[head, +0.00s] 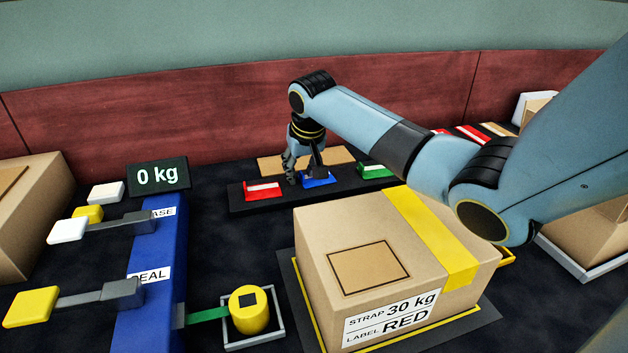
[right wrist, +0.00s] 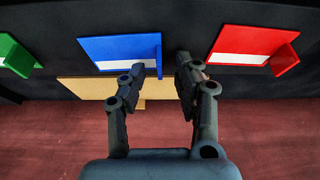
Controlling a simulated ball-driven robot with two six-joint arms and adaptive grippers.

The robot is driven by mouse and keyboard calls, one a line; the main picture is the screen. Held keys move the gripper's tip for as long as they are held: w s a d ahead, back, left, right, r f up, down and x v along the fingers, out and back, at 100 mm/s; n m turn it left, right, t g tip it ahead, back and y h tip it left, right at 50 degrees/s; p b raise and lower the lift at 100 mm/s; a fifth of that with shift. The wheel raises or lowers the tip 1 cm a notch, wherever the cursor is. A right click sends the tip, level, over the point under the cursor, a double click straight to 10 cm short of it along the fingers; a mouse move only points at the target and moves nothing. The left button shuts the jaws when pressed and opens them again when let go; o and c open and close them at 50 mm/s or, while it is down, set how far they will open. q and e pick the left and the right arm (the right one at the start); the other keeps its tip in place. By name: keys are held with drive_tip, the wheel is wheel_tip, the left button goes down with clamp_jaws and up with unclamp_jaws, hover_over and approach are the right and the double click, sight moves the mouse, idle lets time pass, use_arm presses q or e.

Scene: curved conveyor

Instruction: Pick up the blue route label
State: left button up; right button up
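The blue route label (head: 320,181) is a flat blue piece with a white strip and an upright tab. It lies on a dark rack between a red label (head: 263,191) and a green label (head: 375,171). My right gripper (head: 305,177) is at it, fingers pointing down. In the right wrist view, the right gripper (right wrist: 162,68) is open, and the upright tab of the blue label (right wrist: 115,48) stands in line with the gap between its fingers. Whether a finger touches the tab cannot be told. My left gripper is not in view.
A large box (head: 350,230) with yellow tape, marked "STRAP 30 kg, LABEL RED", stands in front of the rack. A blue panel (head: 150,300) with levers and a "0 kg" display (head: 157,176) are at left. A yellow cylinder (head: 249,312) sits in a small frame.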

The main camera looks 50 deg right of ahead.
clamp_jaws()
drive_tip(key=shift+r, duration=0.1)
